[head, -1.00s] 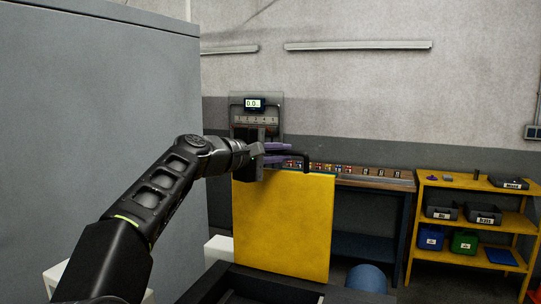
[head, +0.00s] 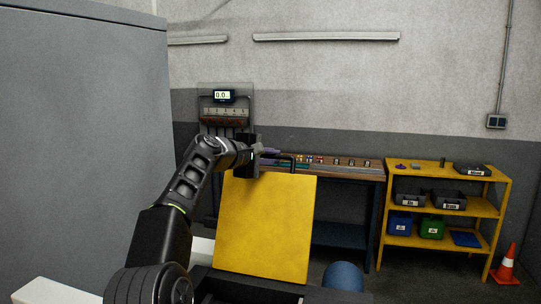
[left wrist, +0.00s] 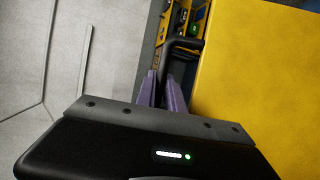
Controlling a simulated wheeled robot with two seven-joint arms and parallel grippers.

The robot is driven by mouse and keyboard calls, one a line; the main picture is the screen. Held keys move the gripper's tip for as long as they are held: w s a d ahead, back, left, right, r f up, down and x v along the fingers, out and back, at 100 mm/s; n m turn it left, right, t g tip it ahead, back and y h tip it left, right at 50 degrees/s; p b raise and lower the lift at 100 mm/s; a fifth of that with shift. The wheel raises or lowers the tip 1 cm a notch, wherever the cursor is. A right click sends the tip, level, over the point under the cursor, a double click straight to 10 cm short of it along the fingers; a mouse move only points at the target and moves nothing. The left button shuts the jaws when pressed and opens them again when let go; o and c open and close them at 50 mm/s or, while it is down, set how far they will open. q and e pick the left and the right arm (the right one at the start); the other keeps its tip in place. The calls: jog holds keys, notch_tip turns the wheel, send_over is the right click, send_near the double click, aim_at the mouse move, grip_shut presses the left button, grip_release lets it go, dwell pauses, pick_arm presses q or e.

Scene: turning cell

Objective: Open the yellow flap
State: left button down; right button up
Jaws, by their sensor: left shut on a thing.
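The yellow flap (head: 265,228) stands raised and somewhat tilted in the middle of the head view, above a dark frame or bin (head: 235,288). It fills the right of the left wrist view (left wrist: 265,85). A black bar handle (head: 292,160) is at its top edge; it also shows in the left wrist view (left wrist: 182,42). My left gripper (head: 270,154) is at that top edge, its purple fingers shut on the handle. In the left wrist view the bar runs down between the fingers (left wrist: 162,92). My right gripper is not in view.
A grey cabinet (head: 80,130) stands close on the left. Behind the flap are a workbench (head: 345,172) and a panel with a display (head: 223,97). A yellow shelf (head: 445,178) with bins and an orange cone (head: 506,262) stand at the right.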

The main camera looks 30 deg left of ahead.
pick_arm(q)
jog(key=shift+f, duration=0.1)
jog(key=c, duration=1.5)
grip_release()
jog(key=shift+o, duration=0.2)
jog(key=shift+s, duration=0.15)
jog(key=shift+s+a+b, duration=0.1)
jog(key=shift+s+b, duration=0.15)
jog(key=shift+b, duration=0.1)
jog(key=b+v, duration=0.2)
jog(key=v, duration=0.5)
jog(key=shift+b, duration=0.3)
